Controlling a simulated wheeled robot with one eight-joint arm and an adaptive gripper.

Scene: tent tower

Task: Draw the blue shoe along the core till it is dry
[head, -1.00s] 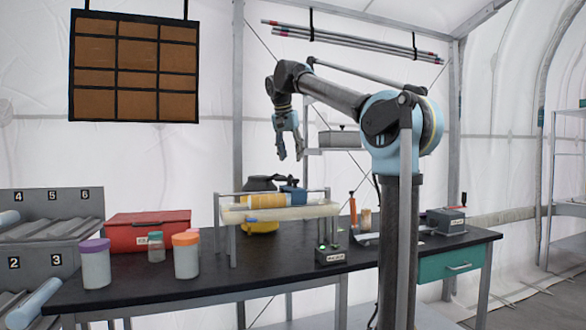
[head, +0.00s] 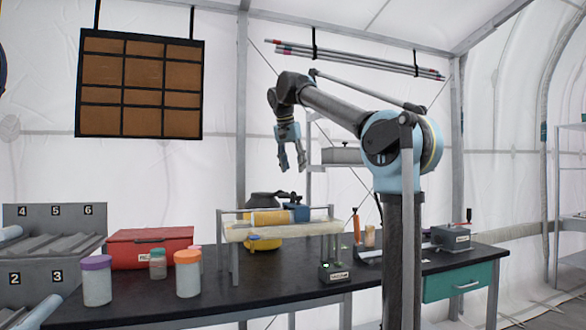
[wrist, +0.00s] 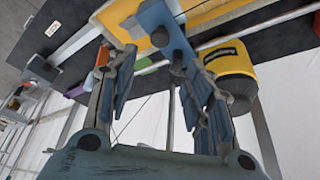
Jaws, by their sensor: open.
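The blue shoe (head: 299,212) sits at the right end of a yellow sleeve-like stretch of the core (head: 266,218), which lies level on a metal stand on the bench. A cream roll or bar (head: 280,231) runs along the front of the stand. My gripper (head: 292,167) hangs above the stand, over the shoe's side in the head view, clear of it and empty. In the wrist view the gripper (wrist: 155,62) has its fingers spread, and the blue shoe (wrist: 163,28) shows beyond them. The shoe's contact with the core is hidden.
A yellow tub (wrist: 232,62) stands behind the stand. Jars with purple (head: 97,280), green and orange lids (head: 188,273) and a red box (head: 150,247) are on the left. A small box with green lights (head: 335,270) stands front right. The front bench edge is mostly clear.

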